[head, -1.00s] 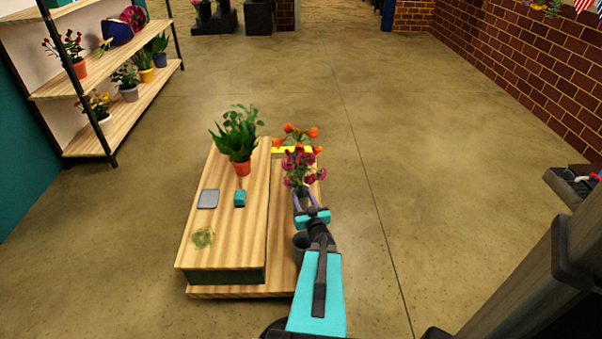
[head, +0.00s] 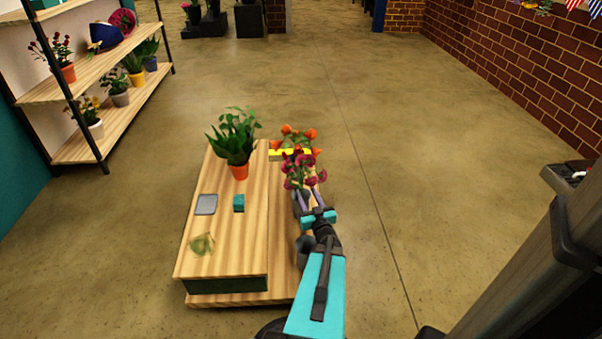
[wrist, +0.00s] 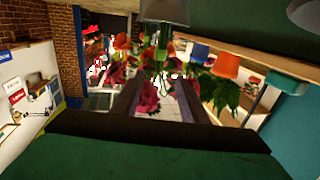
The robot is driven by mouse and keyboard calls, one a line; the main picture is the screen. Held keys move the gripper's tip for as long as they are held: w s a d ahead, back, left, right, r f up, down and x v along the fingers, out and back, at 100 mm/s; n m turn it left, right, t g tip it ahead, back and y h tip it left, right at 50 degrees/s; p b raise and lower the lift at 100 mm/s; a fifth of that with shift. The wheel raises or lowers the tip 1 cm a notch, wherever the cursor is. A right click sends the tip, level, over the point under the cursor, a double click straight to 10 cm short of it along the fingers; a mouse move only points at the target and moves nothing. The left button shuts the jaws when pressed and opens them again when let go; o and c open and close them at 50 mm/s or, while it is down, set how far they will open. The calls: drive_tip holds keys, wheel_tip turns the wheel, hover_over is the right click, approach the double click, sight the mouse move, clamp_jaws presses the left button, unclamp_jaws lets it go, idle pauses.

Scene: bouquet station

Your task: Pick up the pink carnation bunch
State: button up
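The pink carnation bunch (head: 299,168) has deep pink blooms on green stems and stands at the right side of the wooden bench (head: 222,250). In the wrist view, which is upside down, its blooms (wrist: 148,98) show between and beside my fingers. A grey bucket (wrist: 165,10) is at its stems. My gripper (head: 310,197) is just in front of the bunch. In the wrist view its two dark fingers (wrist: 158,88) stand apart with a gap between them. Whether the stems lie between the fingertips or just beyond them, I cannot tell.
Orange flowers (head: 297,138) stand just behind the bunch. A plant shelf (head: 92,75) stands at left. The floor to the right is clear.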

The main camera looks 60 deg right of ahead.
sight(302, 181)
drive_tip(key=b+x, duration=0.2)
drive_tip(key=x, duration=0.5)
drive_tip(key=shift+w+d+f, duration=0.15)
drive_tip(key=shift+w+d, duration=0.45)
drive_tip(key=b+x, duration=0.2)
drive_tip(key=x, duration=0.3)
drive_tip(key=shift+d+b, duration=0.2)
drive_tip(key=shift+b, duration=0.2)
idle(0.4)
